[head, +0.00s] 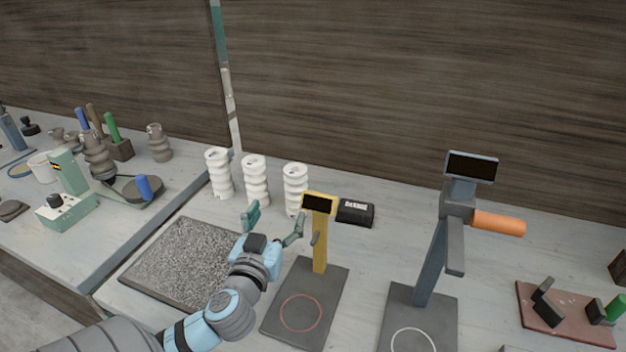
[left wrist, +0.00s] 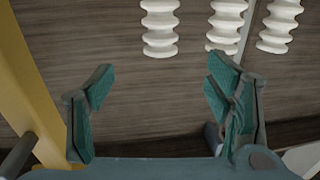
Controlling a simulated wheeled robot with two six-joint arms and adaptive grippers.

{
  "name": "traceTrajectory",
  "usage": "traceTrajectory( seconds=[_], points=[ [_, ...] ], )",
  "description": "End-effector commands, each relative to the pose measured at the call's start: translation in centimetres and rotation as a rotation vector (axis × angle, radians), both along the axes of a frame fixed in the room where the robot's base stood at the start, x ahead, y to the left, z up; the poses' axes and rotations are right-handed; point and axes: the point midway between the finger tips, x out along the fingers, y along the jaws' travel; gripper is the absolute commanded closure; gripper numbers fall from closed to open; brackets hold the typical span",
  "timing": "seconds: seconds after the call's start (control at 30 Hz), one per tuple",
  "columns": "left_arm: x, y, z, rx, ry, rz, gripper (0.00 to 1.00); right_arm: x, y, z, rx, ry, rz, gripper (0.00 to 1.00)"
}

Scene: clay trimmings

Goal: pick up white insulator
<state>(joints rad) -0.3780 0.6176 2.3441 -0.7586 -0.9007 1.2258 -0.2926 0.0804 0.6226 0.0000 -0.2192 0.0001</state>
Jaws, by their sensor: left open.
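Three white ribbed insulators stand upright in a row at the back of the bench: a left one (head: 219,174), a middle one (head: 256,181) and a right one (head: 295,189). My left gripper (head: 274,223) is open and empty, in front of the middle and right insulators and apart from them. The left wrist view looks upside down; the insulators hang from its top edge, and one insulator (left wrist: 160,27) lines up with the gap between the open fingers (left wrist: 160,84). Their other ends are cut off there. My right gripper is not in view.
A yellow stand (head: 320,240) with a dark display rises close to the right of my left gripper. A black box (head: 355,212) lies behind it. A grey speckled mat (head: 180,262) lies left of my arm. A taller blue-grey stand (head: 430,262) with an orange handle is farther right.

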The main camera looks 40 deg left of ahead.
Motion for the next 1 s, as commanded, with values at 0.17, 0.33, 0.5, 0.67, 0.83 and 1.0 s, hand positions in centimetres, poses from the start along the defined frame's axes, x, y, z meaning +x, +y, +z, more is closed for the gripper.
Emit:
traceTrajectory(
  seconds=[0.17,0.33,0.5,0.67,0.83,1.0],
  points=[
    [3.2,1.7,0.1,0.002,-0.005,0.005,0.27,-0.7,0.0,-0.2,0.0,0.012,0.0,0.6],
    [6.9,3.5,-0.1,0.0,-0.002,0.006,0.27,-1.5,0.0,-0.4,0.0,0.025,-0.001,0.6],
    [9.1,4.3,-0.2,-0.001,-0.002,0.005,0.27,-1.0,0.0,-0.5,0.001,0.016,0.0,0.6],
    [12.1,5.3,-0.4,-0.001,-0.002,0.003,0.27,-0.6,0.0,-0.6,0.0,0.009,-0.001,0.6],
    [13.1,5.6,-0.5,0.0,0.0,-0.002,0.27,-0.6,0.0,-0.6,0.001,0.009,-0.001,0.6],
    [13.0,5.6,-0.5,0.001,0.0,-0.002,0.37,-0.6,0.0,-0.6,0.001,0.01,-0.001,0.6]
  ],
)
